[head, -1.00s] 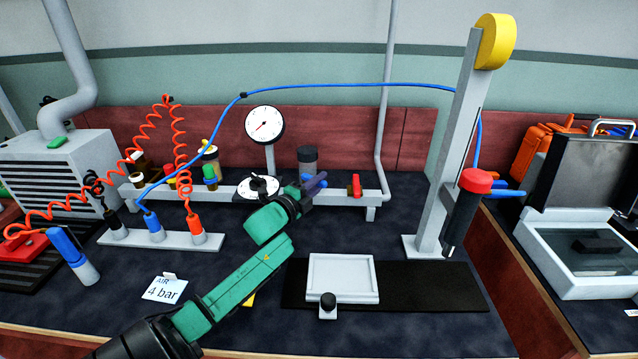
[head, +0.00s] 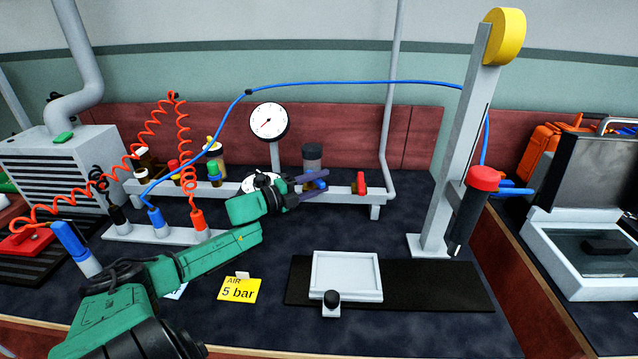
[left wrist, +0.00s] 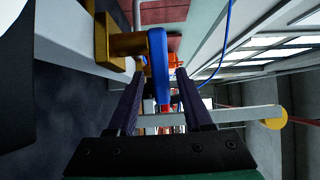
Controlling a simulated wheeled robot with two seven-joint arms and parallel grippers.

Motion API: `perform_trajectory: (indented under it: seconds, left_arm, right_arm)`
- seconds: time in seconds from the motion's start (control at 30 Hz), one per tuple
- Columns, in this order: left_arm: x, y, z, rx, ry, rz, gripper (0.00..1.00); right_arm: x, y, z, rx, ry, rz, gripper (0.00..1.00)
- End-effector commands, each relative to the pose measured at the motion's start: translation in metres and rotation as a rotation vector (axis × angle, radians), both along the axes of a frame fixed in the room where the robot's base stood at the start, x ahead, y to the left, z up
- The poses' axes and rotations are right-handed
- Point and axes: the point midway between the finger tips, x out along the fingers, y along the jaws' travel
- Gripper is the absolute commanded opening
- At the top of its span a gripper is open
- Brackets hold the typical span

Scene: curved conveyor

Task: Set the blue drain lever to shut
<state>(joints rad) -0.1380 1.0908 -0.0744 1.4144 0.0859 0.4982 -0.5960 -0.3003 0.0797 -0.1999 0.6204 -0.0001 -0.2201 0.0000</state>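The blue drain lever (head: 318,185) is on the pipe rail below the dark-capped filter bowl. In the left wrist view the blue lever (left wrist: 158,62) stands out from a brass valve body, lengthwise between the finger ends. My left gripper (head: 323,181) reaches it from the left, with its dark fingers open on both sides of the lever. In the left wrist view my left gripper (left wrist: 160,82) shows gaps beside the lever, so it does not look clamped. The fingers partly hide the lever in the head view. My right gripper is not in view.
A red lever (head: 361,183) sits right of the blue one on the same rail (head: 338,190). A pressure gauge (head: 270,121) stands behind my gripper. A yellow "5 bar" card (head: 239,290) and a white tray (head: 346,276) lie in front. Coiled red hoses (head: 183,135) hang left.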

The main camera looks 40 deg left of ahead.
Motion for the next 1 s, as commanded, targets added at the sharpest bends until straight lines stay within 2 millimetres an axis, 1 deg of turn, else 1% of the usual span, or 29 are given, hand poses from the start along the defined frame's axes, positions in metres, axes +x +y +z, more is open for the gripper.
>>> perform_trajectory:
  seconds: [0.3, 0.47, 0.57, 0.67, 0.77, 0.83, 0.9, 1.0]
  left_arm:
    - [0.000, 0.000, 0.001, 0.000, -0.002, 0.001, 0.53]
    - [-0.010, 0.003, 0.000, -0.002, 0.001, 0.000, 0.53]
    - [-0.023, 0.007, 0.001, 0.000, 0.002, 0.001, 0.53]
    - [-0.041, 0.013, 0.001, -0.003, 0.003, 0.002, 0.53]
    - [-0.063, 0.021, 0.002, -0.003, 0.004, 0.004, 0.53]
    - [-0.083, 0.027, 0.002, -0.002, 0.004, 0.004, 0.53]
    - [-0.102, 0.034, 0.001, -0.002, 0.003, 0.005, 0.53]
    - [-0.123, 0.041, 0.001, -0.001, 0.000, 0.004, 0.53]
  right_arm:
    - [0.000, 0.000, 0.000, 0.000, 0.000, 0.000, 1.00]
    - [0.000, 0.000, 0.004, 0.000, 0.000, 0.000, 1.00]
    - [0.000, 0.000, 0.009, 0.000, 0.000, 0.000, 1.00]
    - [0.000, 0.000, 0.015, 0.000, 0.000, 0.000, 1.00]
    - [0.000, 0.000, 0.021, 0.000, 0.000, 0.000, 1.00]
    - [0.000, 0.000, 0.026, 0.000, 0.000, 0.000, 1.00]
    - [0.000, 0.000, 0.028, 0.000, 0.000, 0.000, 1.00]
    - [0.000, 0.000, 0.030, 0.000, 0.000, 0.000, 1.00]
